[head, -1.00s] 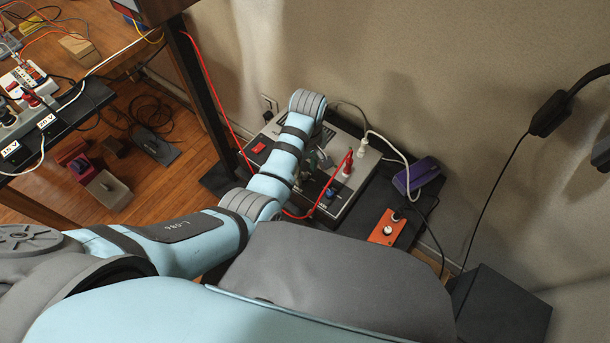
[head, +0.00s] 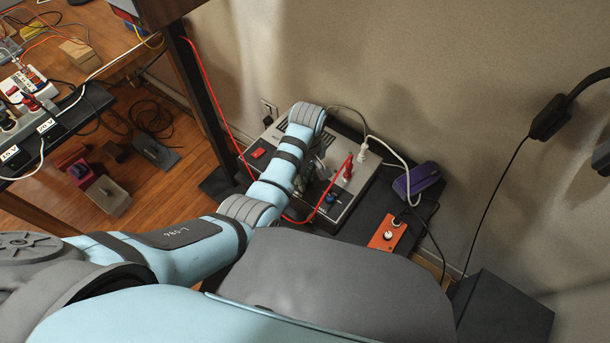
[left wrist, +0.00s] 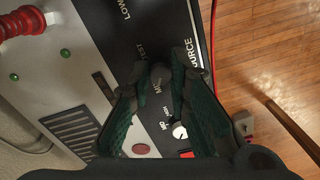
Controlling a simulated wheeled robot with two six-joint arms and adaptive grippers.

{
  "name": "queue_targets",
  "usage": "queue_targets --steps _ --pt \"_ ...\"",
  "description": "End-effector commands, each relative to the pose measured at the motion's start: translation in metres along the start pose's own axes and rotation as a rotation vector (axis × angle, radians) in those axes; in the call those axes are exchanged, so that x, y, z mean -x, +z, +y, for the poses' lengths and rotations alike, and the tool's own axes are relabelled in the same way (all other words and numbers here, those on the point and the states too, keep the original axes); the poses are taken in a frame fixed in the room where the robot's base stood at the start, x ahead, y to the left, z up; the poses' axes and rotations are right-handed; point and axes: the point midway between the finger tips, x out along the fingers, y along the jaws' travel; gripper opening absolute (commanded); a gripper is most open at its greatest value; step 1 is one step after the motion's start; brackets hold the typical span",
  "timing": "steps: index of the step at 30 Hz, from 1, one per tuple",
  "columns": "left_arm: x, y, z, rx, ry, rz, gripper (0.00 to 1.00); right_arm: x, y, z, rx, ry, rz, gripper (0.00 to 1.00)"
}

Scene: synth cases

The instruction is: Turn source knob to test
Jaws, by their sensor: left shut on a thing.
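The grey panel box (head: 345,205) stands on a dark surface by the wall, partly covered by my left arm in the head view. The dark source knob (left wrist: 158,80) shows in the left wrist view on the black panel strip, between the lettering "SOURCE" and "TEST". My left gripper (left wrist: 160,74) has its green-padded fingers on either side of this knob and is shut on it. In the head view my left gripper (head: 306,178) is small and partly hidden behind the arm. Where the knob's pointer stands is not clear. My right gripper is not in view.
A red cable (head: 328,190) arches over the box beside the gripper. An orange box (head: 387,233) and a purple block (head: 416,178) lie to the right. A cluttered table stands at the left.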

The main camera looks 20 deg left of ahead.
Motion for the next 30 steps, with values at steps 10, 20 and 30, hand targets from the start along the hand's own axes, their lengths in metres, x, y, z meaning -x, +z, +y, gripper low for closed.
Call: queue_targets --steps 10,20,30 --pt "0.004 0.001 -0.001 -0.189 -0.005 0.004 0.0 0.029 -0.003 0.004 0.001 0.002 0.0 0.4" --pt "0.004 0.0 -0.002 -0.493 -0.004 0.014 0.0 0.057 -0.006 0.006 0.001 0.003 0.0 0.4" --pt "0.002 0.0 -0.002 -0.817 -0.004 0.024 0.0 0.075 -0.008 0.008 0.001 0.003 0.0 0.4"
